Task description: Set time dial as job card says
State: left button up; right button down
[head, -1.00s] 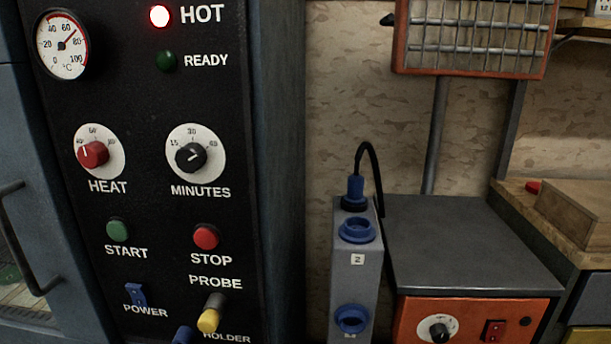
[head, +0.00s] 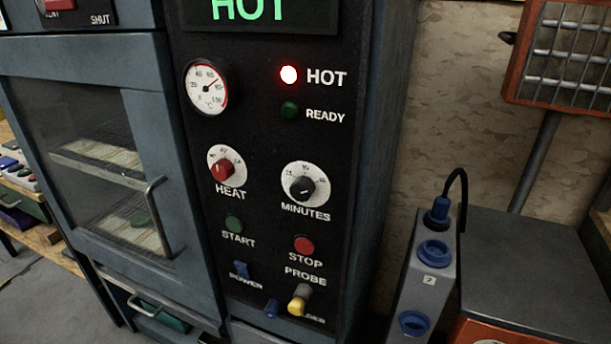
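The time dial, a black knob (head: 302,187) on a white round scale marked MINUTES, sits on the black control panel (head: 262,140) of the oven. Its pointer mark is too small to read surely now. The red HEAT knob (head: 223,169) is to its left. The HOT lamp (head: 289,75) glows red and the READY lamp (head: 289,110) is dark. A green HOT display (head: 248,8) shows at the top. The round gauge (head: 206,87) has its needle near 80. No job card can be made out. Neither gripper is in view.
The oven door (head: 95,150) is shut, with trays behind its glass. START, STOP and POWER controls and a yellow-tipped probe (head: 297,305) are below the dials. A grey box with blue sockets (head: 434,250) and a dark-topped orange unit (head: 530,265) stand at right.

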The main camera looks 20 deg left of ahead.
aim_at(303, 188)
jog(key=k+j+u, duration=0.15)
jog(key=j+u, duration=0.2)
jog(key=k+j+u, duration=0.15)
jog(key=u, duration=0.2)
jog(key=j+u, duration=0.3)
jog(key=j, duration=0.15)
jog(key=k+j+u, duration=0.1)
jog(key=j+u, duration=0.25)
jog(key=z, duration=1.35)
